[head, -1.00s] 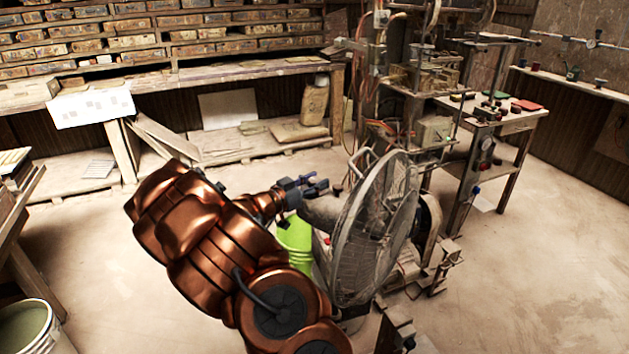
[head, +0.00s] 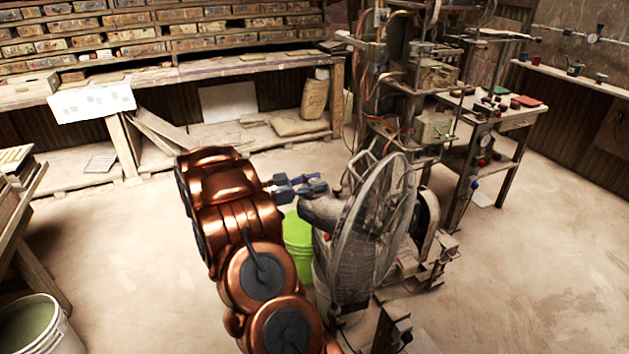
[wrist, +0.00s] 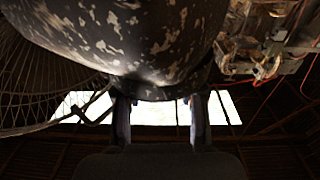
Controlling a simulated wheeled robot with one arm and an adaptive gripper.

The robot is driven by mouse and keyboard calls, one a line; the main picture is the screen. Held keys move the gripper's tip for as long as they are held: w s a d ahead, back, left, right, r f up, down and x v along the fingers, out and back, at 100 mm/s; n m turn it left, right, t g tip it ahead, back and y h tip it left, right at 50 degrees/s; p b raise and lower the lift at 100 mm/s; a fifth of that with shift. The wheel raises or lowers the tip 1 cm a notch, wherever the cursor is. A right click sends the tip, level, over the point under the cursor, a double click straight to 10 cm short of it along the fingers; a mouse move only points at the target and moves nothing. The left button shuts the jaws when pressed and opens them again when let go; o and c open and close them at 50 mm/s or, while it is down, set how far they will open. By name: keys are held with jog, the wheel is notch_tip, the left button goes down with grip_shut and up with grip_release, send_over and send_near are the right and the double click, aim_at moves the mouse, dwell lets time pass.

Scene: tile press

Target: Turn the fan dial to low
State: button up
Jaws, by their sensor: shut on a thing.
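The fan (head: 385,240) stands right of my arm, with its wire cage facing right and its grey motor housing (head: 322,210) facing my arm. My gripper (head: 322,182) is at the top rear of the housing, beside a small dark knob (head: 337,188). In the wrist view, the mottled housing (wrist: 130,40) fills the top. My gripper's two fingers (wrist: 160,103) stand apart on either side of a dark round piece at the housing's lower edge, which looks like the fan dial. The dial's markings and setting are hidden.
A green bucket (head: 298,240) stands behind my arm, under the housing. The press frame (head: 430,130) with hoses stands close behind the fan. A pale bucket (head: 62,335) is at the lower left. The floor at right is clear.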

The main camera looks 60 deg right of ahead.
jog(key=shift+m+g+y+p, duration=0.4)
jog(key=shift+m+g+y, duration=1.2)
jog(key=shift+g, duration=0.1)
jog(key=shift+m+g+y, duration=0.4)
jog(key=shift+g+y, duration=0.1)
jog(key=shift+y, duration=0.2)
jog(key=o, duration=1.2)
jog(key=shift+c, duration=0.2)
jog(key=v, duration=0.7)
jog(key=shift+w+a, duration=0.15)
jog(key=shift+w, duration=0.15)
